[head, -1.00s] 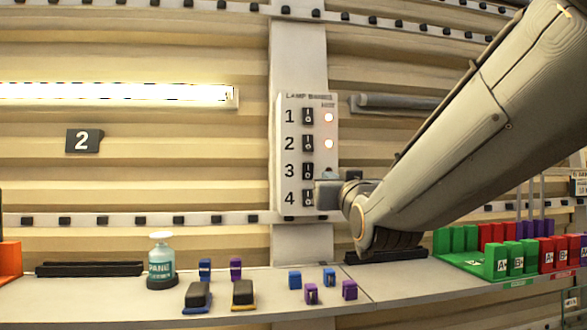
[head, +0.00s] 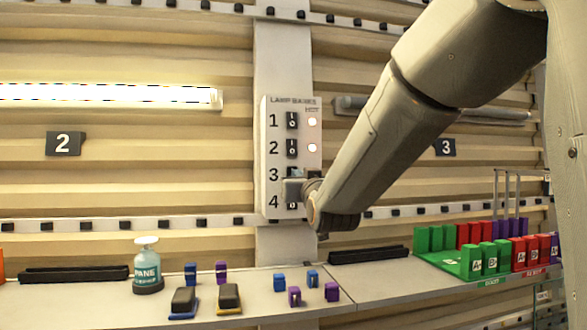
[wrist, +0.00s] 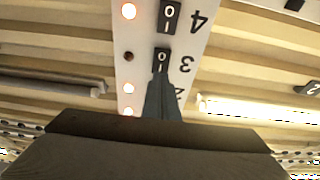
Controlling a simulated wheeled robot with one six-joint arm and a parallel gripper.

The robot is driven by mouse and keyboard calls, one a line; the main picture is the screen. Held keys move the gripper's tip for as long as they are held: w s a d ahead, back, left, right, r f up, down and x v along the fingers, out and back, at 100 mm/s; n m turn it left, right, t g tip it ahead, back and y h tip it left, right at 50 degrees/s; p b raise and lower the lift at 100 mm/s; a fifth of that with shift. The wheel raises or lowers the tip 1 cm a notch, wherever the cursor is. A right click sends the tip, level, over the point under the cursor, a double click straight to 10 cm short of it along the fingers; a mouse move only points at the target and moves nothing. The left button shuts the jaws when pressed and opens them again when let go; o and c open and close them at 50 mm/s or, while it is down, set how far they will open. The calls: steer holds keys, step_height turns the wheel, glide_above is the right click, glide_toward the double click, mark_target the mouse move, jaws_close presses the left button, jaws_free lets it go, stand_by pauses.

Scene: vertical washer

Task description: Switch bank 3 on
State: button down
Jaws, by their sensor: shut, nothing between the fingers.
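The lamp bank panel (head: 291,130) is a pale upright box on the wall post with switches numbered 1 to 4. The bank 3 switch (wrist: 161,55) is a black rocker, seen upside down in the wrist view. Its small indicator (wrist: 128,55) is dark, while those of banks 1, 2 and 4 glow. My gripper (wrist: 161,75) is shut and empty, its narrow tip at the lower part of the bank 3 switch in the picture; I cannot tell whether it touches. In the head view my gripper (head: 296,173) covers much of that switch and part of switch 4.
The shelf (head: 230,312) below holds a bottle (head: 147,268), small coloured blocks and a green rack (head: 455,262) at right.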

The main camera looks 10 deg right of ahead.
steer(key=w, duration=0.1)
steer(key=w+p, duration=0.1)
steer(key=w, duration=0.1)
steer(key=shift+w+r+p, duration=0.35)
steer(key=shift+w, duration=0.05)
steer(key=shift+w+b, duration=0.2)
steer(key=shift+b, duration=0.15)
steer(key=shift+s+r, duration=0.1)
steer(key=s+r+b, duration=0.2)
steer(key=s+b, duration=0.1)
steer(key=s, duration=1)
steer(key=shift+s+r+b, duration=0.3)
steer(key=shift+s, duration=0.05)
